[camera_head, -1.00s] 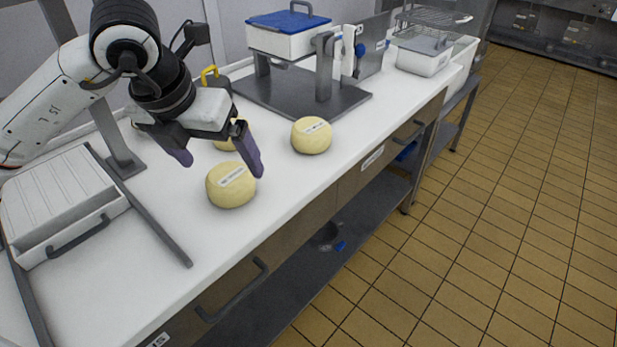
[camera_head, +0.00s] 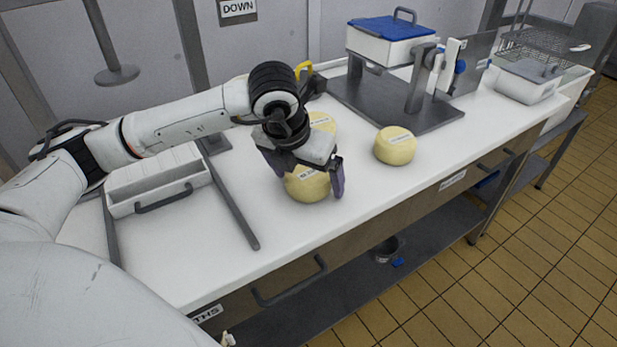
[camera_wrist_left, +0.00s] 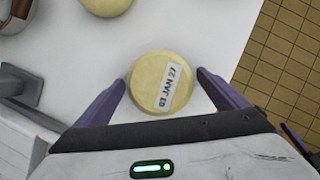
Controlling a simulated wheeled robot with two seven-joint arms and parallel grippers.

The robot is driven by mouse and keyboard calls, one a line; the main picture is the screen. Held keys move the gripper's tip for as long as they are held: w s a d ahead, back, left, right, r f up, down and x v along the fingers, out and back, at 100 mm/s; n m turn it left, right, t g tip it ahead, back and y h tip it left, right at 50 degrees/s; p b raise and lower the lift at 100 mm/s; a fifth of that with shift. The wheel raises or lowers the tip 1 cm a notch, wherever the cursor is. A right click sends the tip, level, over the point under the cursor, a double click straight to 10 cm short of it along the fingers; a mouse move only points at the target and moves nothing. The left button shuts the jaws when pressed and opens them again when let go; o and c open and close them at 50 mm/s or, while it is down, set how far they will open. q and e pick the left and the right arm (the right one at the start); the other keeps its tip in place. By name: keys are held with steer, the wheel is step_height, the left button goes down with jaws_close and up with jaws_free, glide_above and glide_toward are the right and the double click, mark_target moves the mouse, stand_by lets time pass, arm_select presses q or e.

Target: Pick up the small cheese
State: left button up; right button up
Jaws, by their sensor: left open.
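Three pale yellow round cheeses with white labels are on the white worktop. The near cheese (camera_head: 307,187) is below my left gripper (camera_head: 311,184), partly hidden by it. In the left wrist view this cheese (camera_wrist_left: 150,75) shows a "03 JAN 27" label and lies between the spread purple fingertips (camera_wrist_left: 161,79). The gripper is open, with no clear grip on the cheese. A second cheese (camera_head: 322,122) sits behind the gripper, partly hidden. A third cheese (camera_head: 395,146) stands clear to the right. I cannot tell for sure which is smallest.
A white slatted box (camera_head: 158,182) with a dark handle stands left of the cheeses, beside a grey rail (camera_head: 235,205). A dark-based stand (camera_head: 420,122) with a blue-lidded container (camera_head: 390,40) is behind right. The worktop's front edge is close to the near cheese.

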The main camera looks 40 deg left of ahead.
arm_select(q)
steer(key=shift+r, duration=0.15)
steer(key=c, duration=1.4)
